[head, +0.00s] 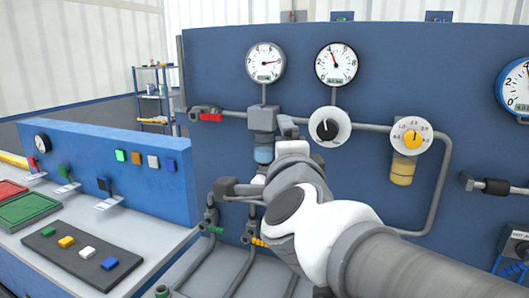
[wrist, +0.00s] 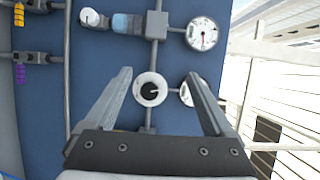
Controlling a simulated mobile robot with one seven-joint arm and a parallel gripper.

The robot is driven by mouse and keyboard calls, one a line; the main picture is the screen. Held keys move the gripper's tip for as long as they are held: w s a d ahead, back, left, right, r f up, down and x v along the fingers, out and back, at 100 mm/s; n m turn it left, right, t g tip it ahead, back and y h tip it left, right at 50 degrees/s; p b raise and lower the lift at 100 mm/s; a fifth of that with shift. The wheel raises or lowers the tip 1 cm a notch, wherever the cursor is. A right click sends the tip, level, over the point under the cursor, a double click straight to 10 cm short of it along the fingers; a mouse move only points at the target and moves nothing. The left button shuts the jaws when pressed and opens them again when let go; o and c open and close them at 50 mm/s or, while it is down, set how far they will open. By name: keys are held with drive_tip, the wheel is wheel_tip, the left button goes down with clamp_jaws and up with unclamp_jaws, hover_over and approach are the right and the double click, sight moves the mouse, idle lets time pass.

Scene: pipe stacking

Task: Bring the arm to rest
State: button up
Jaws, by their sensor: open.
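My gripper (wrist: 154,108) shows in the wrist view with its two fingers spread wide and nothing between them. Past the fingers are a blue panel (wrist: 107,60) and a white dial with a black knob (wrist: 151,89). I cannot tell how far the fingertips are from the panel. In the head view my white and grey arm (head: 330,225) reaches from the lower right up toward the pipework on the blue panel (head: 214,70).
Pipes, two round gauges (head: 265,62), a black-knobbed dial (head: 329,127) and a yellow dial (head: 411,136) stand out from the panel. A grey bench (head: 120,225) at left holds green and red trays and a dark strip of coloured blocks. A shelf (head: 152,92) stands behind.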

drive_tip(key=s+d+f+n+g+p, duration=0.2)
drive_tip(key=s+d+f+n+g, duration=0.3)
drive_tip(key=s+f+n+g, duration=0.1)
drive_tip(key=s+d+f+n+g+p, duration=0.2)
drive_tip(key=s+d+f+n+g, duration=0.3)
drive_tip(key=s+f+n, duration=0.4)
drive_tip(key=s+n+g, duration=0.1)
drive_tip(key=s+n, duration=0.1)
drive_tip(key=shift+d+n, duration=0.3)
drive_tip(key=shift+d, duration=0.1)
drive_tip(key=shift+f, duration=0.1)
idle(2.4)
